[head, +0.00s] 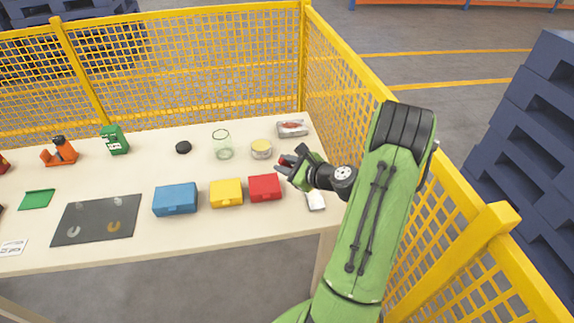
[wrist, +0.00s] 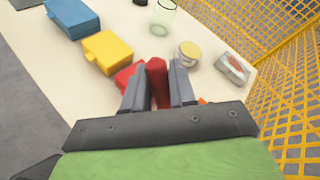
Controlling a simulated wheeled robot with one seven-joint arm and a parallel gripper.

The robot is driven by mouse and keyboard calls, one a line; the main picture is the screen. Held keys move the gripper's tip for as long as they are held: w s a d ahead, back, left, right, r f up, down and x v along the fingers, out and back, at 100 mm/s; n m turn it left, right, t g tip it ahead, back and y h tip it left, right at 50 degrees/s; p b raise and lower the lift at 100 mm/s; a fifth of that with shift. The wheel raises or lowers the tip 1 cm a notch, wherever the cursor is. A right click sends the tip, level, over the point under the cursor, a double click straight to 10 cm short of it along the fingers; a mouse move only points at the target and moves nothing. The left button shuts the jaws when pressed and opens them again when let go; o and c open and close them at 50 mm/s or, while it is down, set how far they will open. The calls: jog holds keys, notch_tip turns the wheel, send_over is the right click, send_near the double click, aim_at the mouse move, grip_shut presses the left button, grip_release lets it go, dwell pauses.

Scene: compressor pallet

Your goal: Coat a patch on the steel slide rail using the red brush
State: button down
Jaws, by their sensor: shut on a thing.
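My gripper (head: 290,165) is shut on the red brush, whose red handle (wrist: 157,82) stands between the two grey fingers in the wrist view. The brush's bristle end is hidden. The gripper is above the right part of the table, between the red box and a round tin with a yellow top (head: 261,149). A pale, silvery flat piece (head: 315,200) lies near the table's right front, partly below my arm. A grey metal piece with a red patch on top (head: 292,128) lies at the back right. I cannot tell which of these is the steel slide rail.
Blue (head: 175,199), yellow (head: 226,193) and red (head: 265,187) boxes line the table's front. A clear glass jar (head: 222,146) and a black disc (head: 183,147) stand behind. A dark mat (head: 97,220) lies left. Yellow mesh fencing (head: 340,80) closes the back and right.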

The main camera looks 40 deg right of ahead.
jog(key=shift+r+p, duration=1.4)
jog(key=shift+r, duration=0.35)
